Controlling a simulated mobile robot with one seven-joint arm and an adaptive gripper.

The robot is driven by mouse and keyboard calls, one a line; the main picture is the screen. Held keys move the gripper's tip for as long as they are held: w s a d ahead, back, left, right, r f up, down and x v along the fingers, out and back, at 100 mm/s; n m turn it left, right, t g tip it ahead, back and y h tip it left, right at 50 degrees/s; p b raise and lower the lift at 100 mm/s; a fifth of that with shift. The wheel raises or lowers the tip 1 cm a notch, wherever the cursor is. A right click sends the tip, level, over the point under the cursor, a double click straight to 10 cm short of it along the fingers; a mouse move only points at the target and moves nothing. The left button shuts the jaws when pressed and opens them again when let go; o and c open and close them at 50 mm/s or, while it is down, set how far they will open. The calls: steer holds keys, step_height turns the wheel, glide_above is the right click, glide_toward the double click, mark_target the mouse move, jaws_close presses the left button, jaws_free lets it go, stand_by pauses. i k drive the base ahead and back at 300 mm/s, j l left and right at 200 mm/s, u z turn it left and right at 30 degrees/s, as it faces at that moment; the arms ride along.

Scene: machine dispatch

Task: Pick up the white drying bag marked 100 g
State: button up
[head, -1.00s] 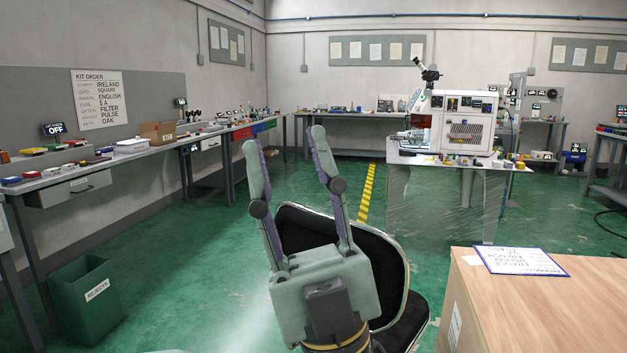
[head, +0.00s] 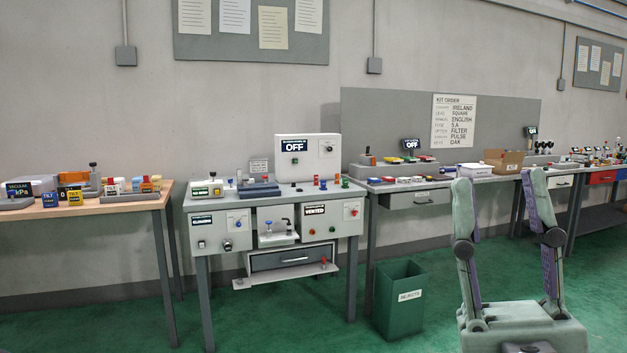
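My gripper (head: 507,205) stands upright at the right of the head view, with its two fingers spread apart and nothing between them. It is in front of the floor and the benches, well apart from them. I cannot make out a white drying bag marked 100 g. Small boxes and blocks lie on the wooden table (head: 110,206) at the left, some white, yellow, orange or dark, but their labels are mostly too small to read.
A grey machine bench (head: 275,262) with OFF and VENTED displays stands in the middle. A green rejects bin (head: 398,305) is on the floor beside it. A long bench with a cardboard box (head: 503,160) runs along the wall at right. The green floor (head: 270,335) in front is open.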

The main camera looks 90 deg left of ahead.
mark_target(120, 182)
steer(key=u, duration=0.4)
steer(key=j+u, duration=0.1)
steer(key=u, duration=0.65)
steer(key=j+u, duration=0.1)
steer(key=u, duration=0.3)
steer(key=i+j+u, duration=0.1)
steer(key=u, duration=0.4)
steer(key=i+j+u, duration=0.2)
steer(key=u, duration=0.25)
steer(key=i+u, duration=0.15)
steer(key=u, duration=0.35)
steer(key=i+u, duration=0.5)
steer(key=i+l+u, duration=0.15)
steer(key=i+u, duration=0.3)
